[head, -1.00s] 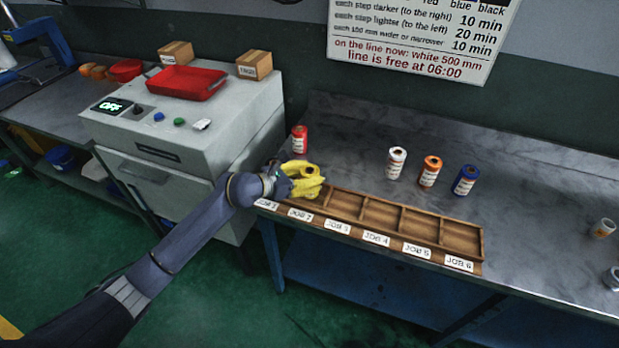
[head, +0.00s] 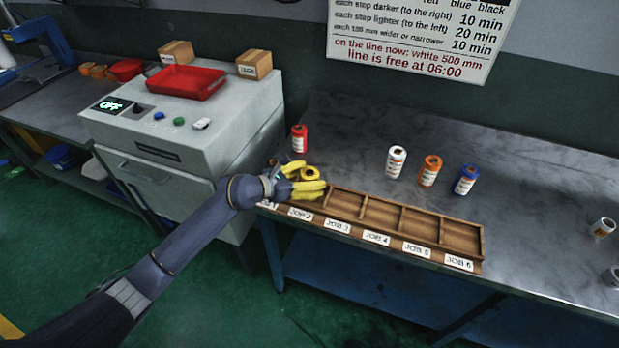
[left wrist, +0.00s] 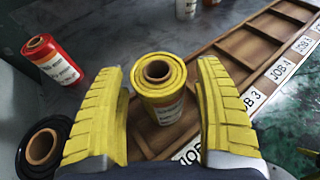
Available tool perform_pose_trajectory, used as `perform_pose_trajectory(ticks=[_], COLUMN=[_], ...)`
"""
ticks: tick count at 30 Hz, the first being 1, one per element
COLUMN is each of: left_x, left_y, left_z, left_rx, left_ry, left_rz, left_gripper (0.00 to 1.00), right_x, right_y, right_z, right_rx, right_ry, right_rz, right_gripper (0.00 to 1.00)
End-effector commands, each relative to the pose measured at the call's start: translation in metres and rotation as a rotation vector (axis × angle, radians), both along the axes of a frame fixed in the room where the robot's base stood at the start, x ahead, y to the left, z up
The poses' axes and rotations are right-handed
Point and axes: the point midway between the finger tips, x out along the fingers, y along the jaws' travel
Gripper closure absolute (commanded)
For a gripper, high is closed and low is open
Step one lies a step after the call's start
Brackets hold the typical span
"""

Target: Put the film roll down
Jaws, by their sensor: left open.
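A yellow film roll (left wrist: 160,84) with a white label and a brown core stands upright between the fingers of my left gripper (left wrist: 160,90) in the left wrist view. The gripper is open, with a gap visible on both sides of the roll. The roll stands at the left part of the wooden tray (head: 375,197), around the JOB 2 label. In the head view my left gripper (head: 312,184) has yellow fingers that partly hide the yellow roll (head: 309,173) and the tray's left compartments. My right gripper is not in view.
A red roll (head: 299,138) stands behind the tray. A black roll (left wrist: 42,148) is left of the gripper. White (head: 396,162), orange (head: 429,171) and blue (head: 465,180) rolls stand further right. The grey machine (head: 185,130) is at left. The tray's right compartments look empty.

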Motion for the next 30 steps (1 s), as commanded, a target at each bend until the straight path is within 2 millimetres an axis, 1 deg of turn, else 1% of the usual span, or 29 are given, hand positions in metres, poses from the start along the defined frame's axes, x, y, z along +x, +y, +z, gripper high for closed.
perform_pose_trajectory(ticks=[5,18,24,30], left_x=[-0.008,-0.048,-0.059,-0.064], left_y=[0.013,0.07,0.086,0.093], left_z=[0.006,0.032,0.039,0.042], left_rx=[0.002,0.002,0.0,0.0], left_ry=[-0.002,-0.002,0.0,0.0], left_rz=[0.001,0.001,0.001,0.001], left_gripper=[0.3,0.3,0.3,0.3], right_x=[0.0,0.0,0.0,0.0], right_y=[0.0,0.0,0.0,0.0], right_z=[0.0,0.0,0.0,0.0], right_rx=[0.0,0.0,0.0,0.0], right_ry=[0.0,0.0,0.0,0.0], right_rz=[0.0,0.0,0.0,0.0], right_gripper=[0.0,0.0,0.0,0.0])
